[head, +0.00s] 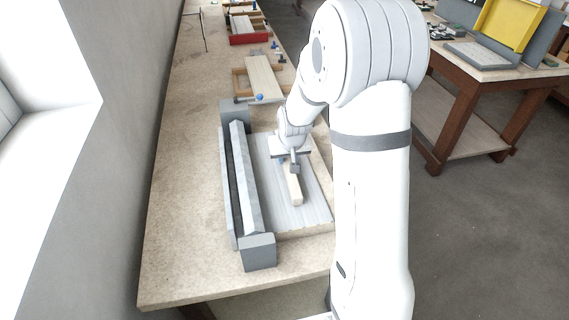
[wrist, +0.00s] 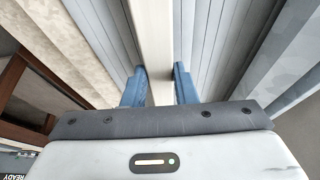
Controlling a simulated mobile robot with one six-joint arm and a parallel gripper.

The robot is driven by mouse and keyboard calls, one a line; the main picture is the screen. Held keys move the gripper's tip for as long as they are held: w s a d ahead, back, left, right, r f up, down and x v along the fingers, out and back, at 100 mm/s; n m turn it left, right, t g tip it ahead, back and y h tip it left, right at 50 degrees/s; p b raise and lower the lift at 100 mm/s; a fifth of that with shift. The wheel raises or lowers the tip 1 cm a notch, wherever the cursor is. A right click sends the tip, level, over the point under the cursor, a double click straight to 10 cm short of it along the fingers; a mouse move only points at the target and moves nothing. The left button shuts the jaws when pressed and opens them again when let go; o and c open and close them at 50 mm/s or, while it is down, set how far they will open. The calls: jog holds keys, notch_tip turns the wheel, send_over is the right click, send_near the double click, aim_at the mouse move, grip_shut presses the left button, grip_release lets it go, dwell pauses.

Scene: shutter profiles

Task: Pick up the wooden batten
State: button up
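The wooden batten (head: 296,188) is a short, pale piece of wood in the head view, at or just above the grey slatted panel on the bench. My gripper (head: 294,167) is at its far end, pointing down. In the wrist view the batten (wrist: 153,38) runs between the two blue fingers of my gripper (wrist: 160,86). The fingers sit close against both its sides with no clear gap, so the gripper looks shut on it. Whether the batten touches the panel is hard to tell. Its far end is partly hidden by my gripper.
The grey slatted panel (head: 268,180) lies beside a long grey housing (head: 238,172) with end blocks, to the left. A wooden frame (head: 241,82) and a red tray (head: 249,40) stand farther back. Bare bench top (head: 185,210) is free at the left.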

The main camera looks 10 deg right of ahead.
grip_shut()
jog(key=shift+r, duration=0.1)
